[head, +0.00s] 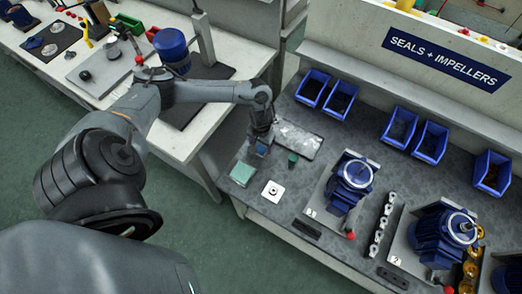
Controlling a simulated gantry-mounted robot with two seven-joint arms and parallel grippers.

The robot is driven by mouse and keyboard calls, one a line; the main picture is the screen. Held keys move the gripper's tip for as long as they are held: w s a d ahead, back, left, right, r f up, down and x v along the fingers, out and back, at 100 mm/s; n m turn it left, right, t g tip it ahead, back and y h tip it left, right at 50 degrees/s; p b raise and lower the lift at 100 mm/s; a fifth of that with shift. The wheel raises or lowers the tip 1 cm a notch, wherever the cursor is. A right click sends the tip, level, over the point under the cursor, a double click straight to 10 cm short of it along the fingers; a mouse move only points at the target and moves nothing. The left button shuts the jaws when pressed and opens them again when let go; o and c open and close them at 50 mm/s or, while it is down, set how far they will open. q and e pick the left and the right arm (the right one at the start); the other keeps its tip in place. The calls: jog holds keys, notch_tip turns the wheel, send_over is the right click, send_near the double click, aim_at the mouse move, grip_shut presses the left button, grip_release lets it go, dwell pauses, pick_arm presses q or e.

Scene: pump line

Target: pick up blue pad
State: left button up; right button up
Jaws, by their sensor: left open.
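My left gripper (262,141) is open and points down over the left part of the grey workbench. A small blue pad (262,150) shows right at its fingertips. The gripper covers part of the pad, and I cannot tell whether the fingers touch it. My right gripper is not in view.
A pale green square pad (242,174), a white square plate (273,191) and a small green cup (292,160) are close by. A shiny tray (298,140) lies just right of the gripper. Blue pumps (355,173) stand further right, with blue bins (312,88) behind.

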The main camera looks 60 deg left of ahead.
aim_at(261, 148)
pick_arm(q)
notch_tip(261, 148, down, 4)
jog(key=shift+r+b, duration=0.25)
jog(key=shift+b, duration=0.2)
jog(key=c, duration=1.1)
jog(key=shift+r, duration=0.1)
